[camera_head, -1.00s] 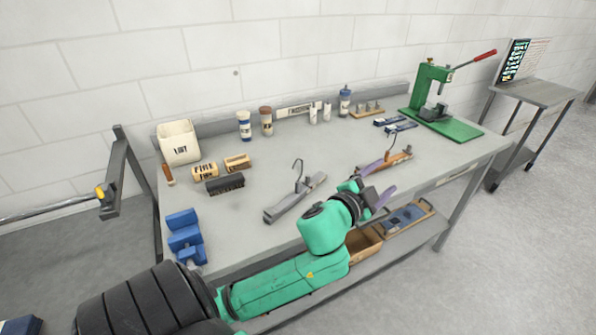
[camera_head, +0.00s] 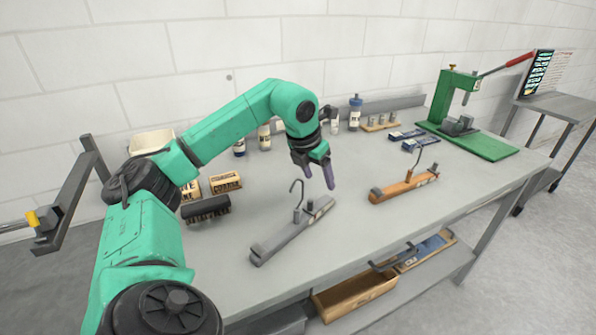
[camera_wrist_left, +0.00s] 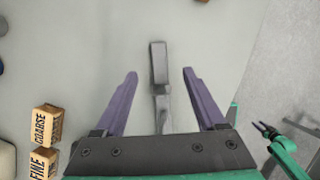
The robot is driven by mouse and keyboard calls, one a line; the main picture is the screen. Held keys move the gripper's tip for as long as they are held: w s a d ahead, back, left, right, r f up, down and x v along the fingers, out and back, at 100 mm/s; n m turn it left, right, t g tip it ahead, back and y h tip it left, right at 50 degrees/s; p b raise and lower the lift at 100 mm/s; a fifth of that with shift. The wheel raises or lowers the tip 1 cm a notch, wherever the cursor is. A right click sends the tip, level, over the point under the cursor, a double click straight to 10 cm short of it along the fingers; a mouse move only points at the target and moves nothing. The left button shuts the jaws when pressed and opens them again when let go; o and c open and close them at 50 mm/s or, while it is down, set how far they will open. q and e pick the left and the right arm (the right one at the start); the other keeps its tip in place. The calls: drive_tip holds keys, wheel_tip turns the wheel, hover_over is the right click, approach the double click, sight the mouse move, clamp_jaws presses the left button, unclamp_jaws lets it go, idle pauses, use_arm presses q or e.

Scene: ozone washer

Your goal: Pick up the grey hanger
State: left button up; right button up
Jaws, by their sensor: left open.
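The grey hanger (camera_head: 295,230) lies on the workbench, its hook standing up near its middle. My left gripper (camera_head: 318,183) is open and empty above the bench, over the hanger's far end, with fingers pointing down. In the left wrist view, the grey hanger (camera_wrist_left: 159,65) shows between the two spread purple fingers of the left gripper (camera_wrist_left: 160,72); its lower part is hidden by the gripper body. A small dark gripper on a green arm, my right gripper (camera_wrist_left: 265,130), shows at the right of that view, too small to judge its jaws.
A brown wooden hanger (camera_head: 403,187) lies to the right. A black brush (camera_head: 206,209) and labelled blocks, including a coarse one (camera_head: 225,181), lie to the left. Bottles stand behind my arm. A green press (camera_head: 465,125) stands at the back right. Bench between the hangers is clear.

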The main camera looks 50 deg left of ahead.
sight(325, 199)
use_arm(q)
drive_tip(key=x, duration=0.3)
drive_tip(key=shift+d+f+p, duration=0.2)
drive_tip(key=shift+f+p, duration=0.1)
drive_tip(key=x, duration=0.2)
drive_tip(key=p+x, duration=0.1)
drive_tip(key=x, duration=0.3)
drive_tip(key=shift+w+a+p, duration=0.15)
drive_tip(key=shift+a+p, duration=0.15)
drive_tip(key=shift+p, duration=0.1)
drive_tip(key=shift+f, duration=0.25)
drive_tip(key=shift+w+f, duration=0.1)
drive_tip(key=c, duration=1)
clamp_jaws()
use_arm(e)
drive_tip(key=shift+s+d+r, duration=0.15)
drive_tip(key=shift+s+r, duration=0.25)
drive_tip(key=shift+r, duration=0.2)
drive_tip(key=shift+s+d+r, duration=0.15)
drive_tip(key=shift+s+r, duration=0.25)
drive_tip(key=shift+r, duration=0.2)
